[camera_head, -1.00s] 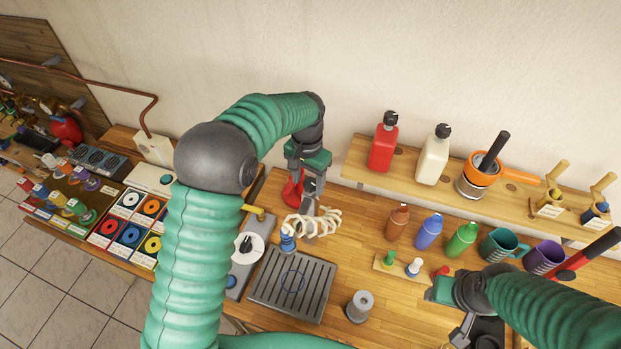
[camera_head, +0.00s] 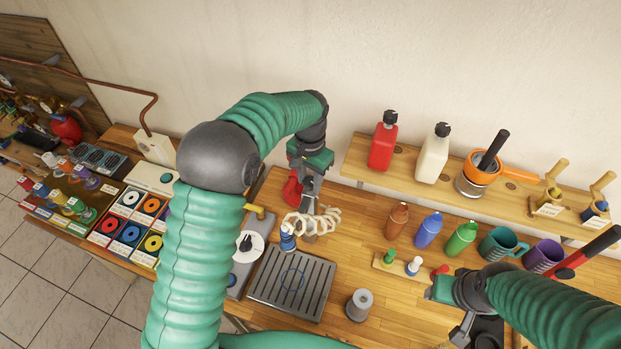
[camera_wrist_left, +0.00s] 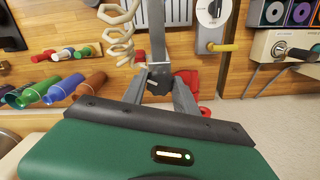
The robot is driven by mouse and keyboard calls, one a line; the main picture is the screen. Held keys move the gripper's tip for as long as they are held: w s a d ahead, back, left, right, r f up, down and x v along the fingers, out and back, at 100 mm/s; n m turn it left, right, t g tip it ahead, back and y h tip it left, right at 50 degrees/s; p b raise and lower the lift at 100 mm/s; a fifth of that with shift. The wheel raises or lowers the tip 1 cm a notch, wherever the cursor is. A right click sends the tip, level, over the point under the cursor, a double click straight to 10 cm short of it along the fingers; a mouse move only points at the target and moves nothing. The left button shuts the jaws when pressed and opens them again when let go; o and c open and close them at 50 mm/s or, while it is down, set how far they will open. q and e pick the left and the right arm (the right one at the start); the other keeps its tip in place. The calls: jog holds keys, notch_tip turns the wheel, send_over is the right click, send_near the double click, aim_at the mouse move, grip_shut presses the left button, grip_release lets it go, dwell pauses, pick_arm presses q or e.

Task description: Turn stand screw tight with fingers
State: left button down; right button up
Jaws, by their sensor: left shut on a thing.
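The stand shows in the left wrist view as a grey upright post (camera_wrist_left: 157,35). The dark stand screw (camera_wrist_left: 159,77) sits at the post's near end, between the fingers of my left gripper (camera_wrist_left: 160,92), which is shut on it. In the head view my left gripper (camera_head: 308,187) points down at the stand, behind the pale coil (camera_head: 312,222), and the screw is hidden there. A red part (camera_head: 292,189) shows beside the fingers.
A slatted grey tray (camera_head: 290,284) lies in front of the stand, with a grey spool (camera_head: 359,305) to its right. Several bottles and mugs stand right of the coil, below a wall shelf (camera_head: 420,185). A white dial (camera_head: 247,247) is at the left.

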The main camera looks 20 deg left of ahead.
aim_at(311, 179)
pick_arm(q)
jog(key=shift+w+d+r+m, duration=0.15)
jog(key=shift+d+m, duration=0.1)
jog(key=shift+m, duration=0.15)
jog(key=shift+a, duration=0.15)
jog(key=c, duration=0.9)
grip_release()
jog(key=shift+a, duration=0.25)
jog(key=shift+c, duration=0.2)
jog(key=shift+w+d, duration=0.1)
jog(key=shift+d, duration=0.1)
jog(key=shift+d, duration=0.1)
notch_tip(311, 179, up, 8)
jog(key=b, duration=0.3)
jog(key=shift+f, duration=0.2)
notch_tip(311, 179, up, 9)
